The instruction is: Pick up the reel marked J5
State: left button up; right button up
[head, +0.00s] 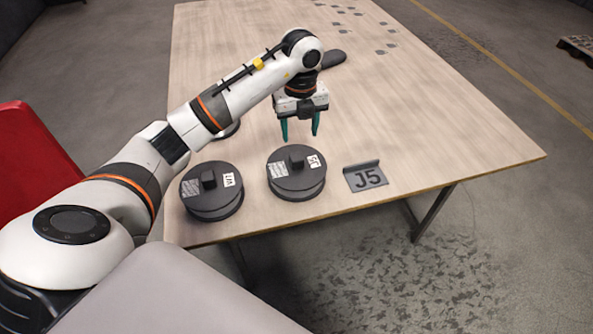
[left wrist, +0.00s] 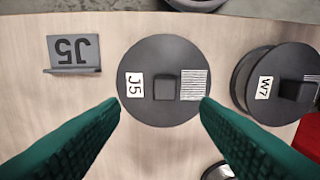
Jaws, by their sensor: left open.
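The reel marked J5 (head: 296,184) is a dark grey disc with a square hub and white labels, lying flat near the table's front edge. In the left wrist view the J5 reel (left wrist: 165,55) shows its label clearly, just beyond the fingertips. My left gripper (head: 300,136) has teal fingers, is open and empty, and hangs above the table behind the reel, apart from it. Its fingers also show in the left wrist view (left wrist: 160,104). A grey sign reading J5 (head: 366,177) stands right of the reel. My right gripper is not in view.
A similar reel (head: 211,200), labelled W7 in the left wrist view (left wrist: 268,80), lies close left of the J5 reel. Another round item is mostly hidden behind my left arm.

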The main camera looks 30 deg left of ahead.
aim_at(296, 156)
pick_arm(q)
notch_tip(296, 156, down, 5)
jog(key=shift+r, duration=0.1)
jog(key=shift+s+a+f, duration=0.1)
jog(key=shift+a+f, duration=0.05)
jog(key=shift+f, duration=1.15)
jog(key=shift+s+a+f, duration=0.1)
jog(key=shift+a+f, duration=0.05)
jog(key=shift+f, duration=1.15)
grip_shut()
jog(key=shift+r, duration=0.1)
